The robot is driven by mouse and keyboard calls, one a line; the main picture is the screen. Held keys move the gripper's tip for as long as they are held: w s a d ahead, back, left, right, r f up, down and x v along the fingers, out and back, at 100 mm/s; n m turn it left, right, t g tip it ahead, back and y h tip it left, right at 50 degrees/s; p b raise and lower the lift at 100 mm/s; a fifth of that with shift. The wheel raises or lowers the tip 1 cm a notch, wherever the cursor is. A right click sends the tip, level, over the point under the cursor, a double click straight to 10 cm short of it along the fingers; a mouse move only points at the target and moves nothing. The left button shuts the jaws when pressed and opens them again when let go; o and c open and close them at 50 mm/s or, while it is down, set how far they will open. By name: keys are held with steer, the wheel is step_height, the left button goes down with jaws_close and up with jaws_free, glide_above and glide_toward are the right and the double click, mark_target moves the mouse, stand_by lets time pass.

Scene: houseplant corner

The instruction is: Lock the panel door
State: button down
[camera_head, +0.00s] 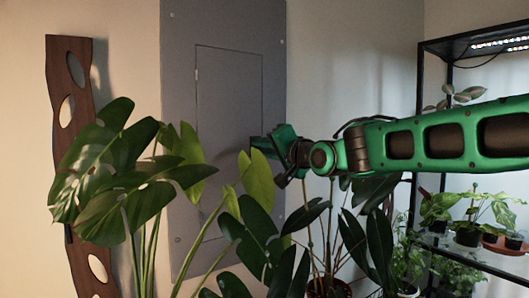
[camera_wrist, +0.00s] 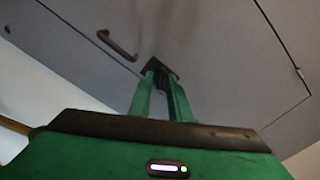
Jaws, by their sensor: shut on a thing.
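The grey panel door (camera_head: 225,100) is in a tall grey wall panel, left of centre in the head view. It looks flush with its frame, with thin seams around it. In the wrist view the door (camera_wrist: 215,50) fills the upper part, with a dark curved handle (camera_wrist: 117,45) on it near one seam. My gripper (camera_head: 260,143) reaches in from the right to the door's right edge. In the wrist view its green fingers (camera_wrist: 161,74) are close together on a small dark latch piece (camera_wrist: 159,66) beside the handle. The fingers partly hide that piece, so its turn is unclear.
A large-leaved plant (camera_head: 130,165) stands in front of the panel at left, and a dark-leaved plant (camera_head: 255,235) below my gripper. A wooden board with holes (camera_head: 75,120) is on the left wall. A black shelf (camera_head: 420,110) with potted plants stands at right.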

steer(key=n, duration=0.7)
steer(key=f+n, duration=0.1)
steer(key=n, duration=0.3)
steer(key=shift+w+d, duration=0.1)
steer(key=shift+n, duration=0.3)
stand_by(0.3)
steer(key=c, duration=1.9)
jaws_free()
steer(key=shift+d, duration=0.1)
steer(key=shift+a+r, duration=0.2)
steer(key=shift+r, duration=0.1)
steer(key=shift+a, duration=0.1)
steer(key=shift+r, duration=0.1)
steer(key=v, duration=1.1)
